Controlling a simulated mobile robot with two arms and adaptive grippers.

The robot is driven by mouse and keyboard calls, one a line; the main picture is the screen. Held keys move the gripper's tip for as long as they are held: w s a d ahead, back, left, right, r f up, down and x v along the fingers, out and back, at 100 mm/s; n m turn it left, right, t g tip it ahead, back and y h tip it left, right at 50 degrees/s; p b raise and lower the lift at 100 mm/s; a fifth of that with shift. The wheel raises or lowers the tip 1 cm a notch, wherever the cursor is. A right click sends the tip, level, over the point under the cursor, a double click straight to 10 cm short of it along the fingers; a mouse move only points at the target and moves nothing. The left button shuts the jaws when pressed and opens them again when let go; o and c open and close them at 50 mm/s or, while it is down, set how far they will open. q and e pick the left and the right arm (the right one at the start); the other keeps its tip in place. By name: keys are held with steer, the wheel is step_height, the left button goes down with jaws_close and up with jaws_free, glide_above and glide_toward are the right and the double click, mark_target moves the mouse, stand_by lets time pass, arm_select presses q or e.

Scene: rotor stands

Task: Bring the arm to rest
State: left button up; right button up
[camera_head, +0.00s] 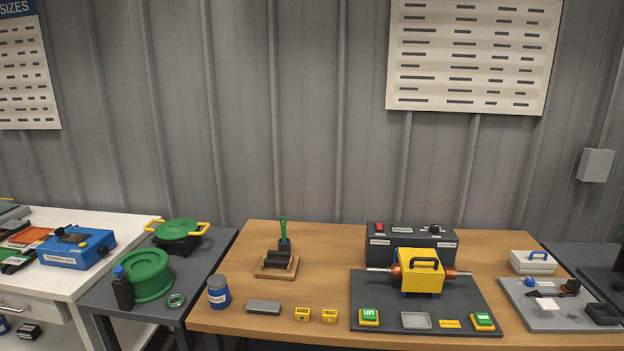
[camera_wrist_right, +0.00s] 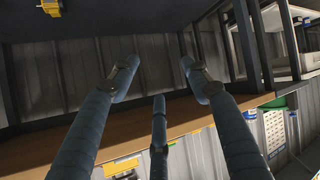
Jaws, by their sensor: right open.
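My right gripper (camera_wrist_right: 158,78) shows in the right wrist view. Its blue-grey fingers are spread apart with nothing between them. Behind the fingers are a grey corrugated wall and a brown wooden edge. Neither arm nor gripper shows in the head view, and my left gripper is in neither view. In the head view the yellow rotor housing (camera_head: 421,280) with a black handle sits on a dark mat (camera_head: 470,311) on the wooden table (camera_head: 232,245). A metal shaft end sticks out on its left.
On the table stand a grey control box (camera_head: 412,240), a small stand with a green handle (camera_head: 283,245), a blue-labelled jar (camera_head: 218,291) and yellow blocks. A dark side table (camera_head: 208,262) holds a green spool (camera_head: 150,274). A white bench (camera_head: 95,280) is farther left.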

steer(key=s+d+f+m+g+h, duration=0.2)
steer(key=s+f, duration=0.8)
steer(key=s+a+f+m+g, duration=0.1)
steer(key=s+f, duration=0.3)
steer(key=s, duration=0.8)
steer(key=s+f+m+g+h+b, duration=0.1)
steer(key=s+f+g, duration=0.3)
steer(key=s, duration=0.8)
steer(key=s+a+f+m+g+h, duration=0.1)
steer(key=s+f+g, duration=0.2)
steer(key=s, duration=0.9)
step_height(320, 180, down, 2)
steer(key=shift+a+f, duration=0.25)
steer(key=shift+a, duration=0.1)
steer(key=shift+s, duration=0.1)
